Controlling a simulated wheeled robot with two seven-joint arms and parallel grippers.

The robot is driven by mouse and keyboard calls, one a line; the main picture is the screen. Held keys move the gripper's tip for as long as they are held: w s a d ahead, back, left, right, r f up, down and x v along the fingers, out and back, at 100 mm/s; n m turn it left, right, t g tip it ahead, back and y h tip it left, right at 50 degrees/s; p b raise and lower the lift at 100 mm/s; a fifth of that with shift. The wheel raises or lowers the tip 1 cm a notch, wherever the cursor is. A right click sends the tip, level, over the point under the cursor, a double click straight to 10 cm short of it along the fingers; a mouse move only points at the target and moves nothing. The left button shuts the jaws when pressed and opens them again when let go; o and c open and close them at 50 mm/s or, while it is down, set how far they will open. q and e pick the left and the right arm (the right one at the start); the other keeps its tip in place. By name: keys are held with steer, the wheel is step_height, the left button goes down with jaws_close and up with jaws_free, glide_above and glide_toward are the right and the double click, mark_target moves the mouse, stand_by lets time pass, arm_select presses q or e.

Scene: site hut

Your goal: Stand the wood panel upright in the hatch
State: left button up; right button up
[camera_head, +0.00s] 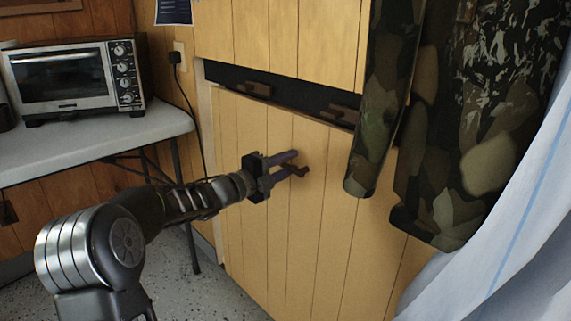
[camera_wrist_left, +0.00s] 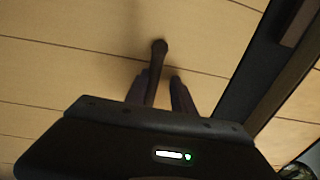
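The wood panel (camera_head: 262,215) is pale, grooved board and stands roughly upright against the wall. A dark strip of the hatch (camera_head: 228,75) shows along its top edge, and also in the left wrist view (camera_wrist_left: 262,75). I cannot tell how deep the panel sits in the hatch. A small brown handle (camera_head: 300,171) sticks out from the panel. My left gripper (camera_head: 290,161) is at this handle. In the left wrist view, the handle (camera_wrist_left: 158,52) runs between its two fingers, close to the left one, with a gap to the right one. My right gripper is not in view.
Two brown wooden pieces (camera_head: 257,90) (camera_head: 341,114) sit along the dark strip. Camouflage clothing (camera_head: 440,140) hangs at the right over part of the panel. A table (camera_head: 95,140) with a toaster oven (camera_head: 70,78) stands at the left. Pale sheeting (camera_head: 520,240) fills the lower right.

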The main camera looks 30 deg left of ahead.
arm_select(q)
steer(key=shift+w+d+f, duration=0.15)
steer(key=shift+w+d, duration=0.1)
steer(key=shift+d, duration=0.05)
steer(key=shift+s+a, duration=0.1)
steer(key=shift+s, duration=0.05)
steer(key=shift+s+a+f, duration=0.1)
steer(key=shift+s+f, duration=0.05)
steer(key=shift+s, duration=0.05)
steer(key=p+v, duration=0.2)
steer(key=v, duration=0.5)
steer(key=shift+s+a+r, duration=0.2)
steer(key=shift+s+r, duration=0.1)
